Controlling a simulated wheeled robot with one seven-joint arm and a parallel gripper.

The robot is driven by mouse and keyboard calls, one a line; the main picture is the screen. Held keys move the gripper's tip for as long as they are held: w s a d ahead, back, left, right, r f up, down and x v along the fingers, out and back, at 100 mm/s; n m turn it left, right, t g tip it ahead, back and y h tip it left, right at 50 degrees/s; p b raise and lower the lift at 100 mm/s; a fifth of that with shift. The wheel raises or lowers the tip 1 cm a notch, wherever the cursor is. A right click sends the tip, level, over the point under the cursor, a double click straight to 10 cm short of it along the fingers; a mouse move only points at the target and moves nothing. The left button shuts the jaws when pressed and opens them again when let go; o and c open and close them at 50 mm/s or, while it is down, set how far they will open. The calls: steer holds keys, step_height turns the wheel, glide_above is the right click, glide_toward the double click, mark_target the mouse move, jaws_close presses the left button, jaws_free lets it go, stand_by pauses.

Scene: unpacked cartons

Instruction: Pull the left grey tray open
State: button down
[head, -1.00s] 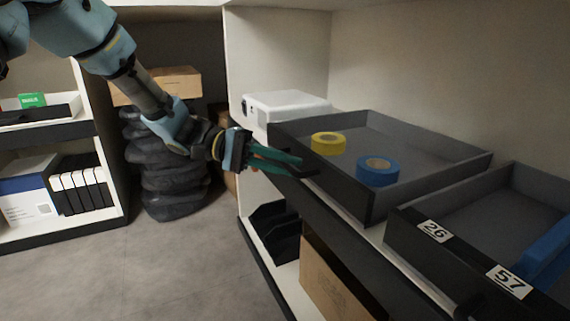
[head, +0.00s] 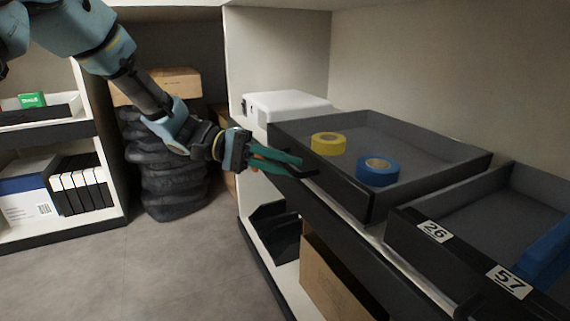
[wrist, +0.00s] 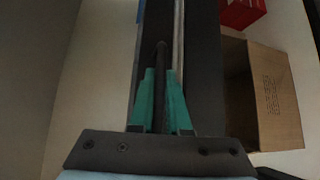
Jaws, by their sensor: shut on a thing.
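The left grey tray (head: 440,149) sits on the shelf in the head view, with a dark front and a black bar handle (head: 306,172). A yellow tape roll (head: 328,143) and a blue tape roll (head: 378,171) lie in it. My gripper (head: 296,163) is at the handle on the tray's front, its green fingers shut on it. In the wrist view the green fingers (wrist: 163,103) stand on either side of the dark handle bar (wrist: 160,62). The exact contact is partly hidden by the fingers.
A second grey tray (head: 405,230) marked 26 and 57 stands to the right, with a blue thing in it. A white box (head: 288,106) stands behind the left tray. A cardboard box (head: 335,280) is on the shelf below. The floor (head: 170,265) in front is clear.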

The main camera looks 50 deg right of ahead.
steer(key=shift+a, duration=0.1)
stand_by(0.3)
steer(key=w+a+p, duration=0.3)
steer(key=a+p, duration=0.2)
steer(key=a, duration=0.4)
steer(key=w+a+p, duration=0.4)
steer(key=a+p, duration=0.1)
steer(key=a, duration=0.4)
steer(key=shift+w+a, duration=0.25)
steer(key=shift+a, duration=0.1)
steer(key=c, duration=0.9)
jaws_free()
steer(key=p+v, duration=0.3)
steer(key=v, duration=0.7)
steer(key=shift+w+a, duration=0.15)
steer(key=shift+w, duration=0.2)
